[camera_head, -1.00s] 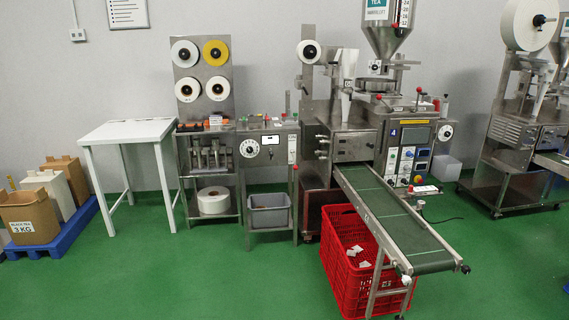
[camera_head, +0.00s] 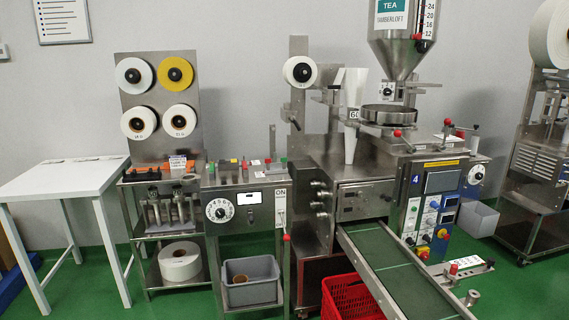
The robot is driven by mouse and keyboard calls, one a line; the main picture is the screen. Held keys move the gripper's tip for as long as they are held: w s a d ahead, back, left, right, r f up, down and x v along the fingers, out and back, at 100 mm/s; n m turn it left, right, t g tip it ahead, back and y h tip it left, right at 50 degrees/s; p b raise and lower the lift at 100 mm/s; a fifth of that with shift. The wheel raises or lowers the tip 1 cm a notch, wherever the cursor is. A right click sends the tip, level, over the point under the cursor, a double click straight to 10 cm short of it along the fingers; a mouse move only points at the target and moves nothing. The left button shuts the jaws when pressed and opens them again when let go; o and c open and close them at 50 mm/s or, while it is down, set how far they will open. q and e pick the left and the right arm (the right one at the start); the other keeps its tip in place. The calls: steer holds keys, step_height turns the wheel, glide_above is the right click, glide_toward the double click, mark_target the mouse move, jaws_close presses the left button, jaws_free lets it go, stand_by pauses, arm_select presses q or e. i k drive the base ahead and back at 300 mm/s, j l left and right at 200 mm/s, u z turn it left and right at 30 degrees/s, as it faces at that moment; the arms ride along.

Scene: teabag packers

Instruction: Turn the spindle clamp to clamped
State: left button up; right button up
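A white paper roll (camera_head: 300,71) with a dark hub sits on a spindle at the upper left of the tea packing machine (camera_head: 360,170). A dark lever with a rounded end (camera_head: 294,122) shows below that roll. More rolls hang on the steel rack panel (camera_head: 157,95) at the left, one yellow (camera_head: 175,73) and the others white. I cannot tell which of these parts is the spindle clamp, or how it is set. Neither of my grippers is in view.
A steel cabinet with a dial (camera_head: 219,210) and a red-tipped lever (camera_head: 286,238) stands left of the machine. A green conveyor (camera_head: 395,270) juts forward over a red crate (camera_head: 345,297). A white table (camera_head: 60,178) is at left. Green floor shows in front of the cabinet.

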mark_target(292, 117)
steer(key=i+j+z, duration=0.1)
steer(key=i+z, duration=0.15)
steer(key=i, duration=0.4)
steer(key=i+j+u, duration=0.25)
steer(key=i, duration=0.6)
steer(key=k+l, duration=0.05)
steer(key=l, duration=0.05)
